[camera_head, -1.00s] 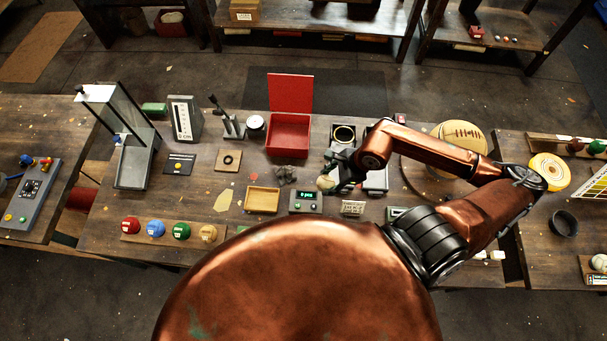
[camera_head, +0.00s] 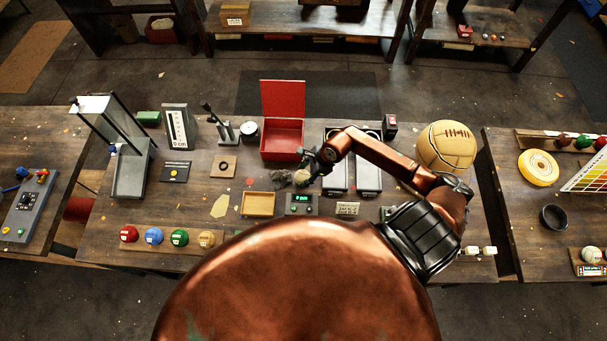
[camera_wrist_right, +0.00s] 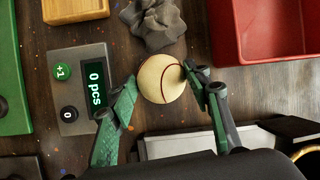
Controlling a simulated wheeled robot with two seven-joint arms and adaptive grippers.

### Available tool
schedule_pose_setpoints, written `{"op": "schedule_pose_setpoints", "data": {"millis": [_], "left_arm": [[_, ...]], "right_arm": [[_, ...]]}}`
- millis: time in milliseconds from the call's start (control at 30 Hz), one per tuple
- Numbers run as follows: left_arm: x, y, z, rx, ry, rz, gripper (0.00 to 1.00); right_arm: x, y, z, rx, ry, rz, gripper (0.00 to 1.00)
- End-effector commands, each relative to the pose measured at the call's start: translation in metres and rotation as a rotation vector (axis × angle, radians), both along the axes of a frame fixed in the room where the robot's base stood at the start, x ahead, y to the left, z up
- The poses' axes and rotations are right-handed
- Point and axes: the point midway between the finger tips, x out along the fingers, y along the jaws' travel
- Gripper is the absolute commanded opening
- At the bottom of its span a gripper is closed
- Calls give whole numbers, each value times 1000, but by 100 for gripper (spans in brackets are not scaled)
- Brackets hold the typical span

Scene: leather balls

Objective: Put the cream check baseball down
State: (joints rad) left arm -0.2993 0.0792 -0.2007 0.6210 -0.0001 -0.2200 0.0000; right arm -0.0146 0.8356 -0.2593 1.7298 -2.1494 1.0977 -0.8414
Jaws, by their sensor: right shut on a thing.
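The cream baseball (camera_wrist_right: 160,79), with a dark curved seam, sits between the fingers of my right gripper (camera_wrist_right: 160,88) in the right wrist view. The gripper is shut on it. In the head view the ball (camera_head: 302,178) and right gripper (camera_head: 311,168) are over the middle of the table (camera_head: 115,225), just right of a grey rocky lump (camera_head: 281,178) and behind the counter box (camera_head: 301,204). I cannot tell whether the ball touches the table. Its check pattern is not clear. My left gripper is not in view.
The open red box (camera_head: 282,139) stands behind the ball, with the wooden tray (camera_head: 258,204) to the front left. Grey bins (camera_head: 368,176) stand close on the right, partly under my arm. A large tan ball (camera_head: 446,147) is farther right. Bare wood lies left of the lump.

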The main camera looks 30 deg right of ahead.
Motion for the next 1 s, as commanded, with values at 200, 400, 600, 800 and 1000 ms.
{"op": "schedule_pose_setpoints", "data": {"millis": [200, 400, 600, 800, 1000], "left_arm": [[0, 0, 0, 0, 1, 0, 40], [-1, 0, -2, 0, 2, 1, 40], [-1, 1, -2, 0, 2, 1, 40], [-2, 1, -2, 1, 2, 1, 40], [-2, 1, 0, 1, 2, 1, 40]], "right_arm": [[1, 0, -2, 0, -3, 1, 13], [0, 0, -5, -1, -1, 1, 48], [0, 0, -4, -1, -1, 1, 62], [0, 0, -4, -1, -1, 1, 62], [-1, -2, 3, -2, -3, 2, 62]]}}
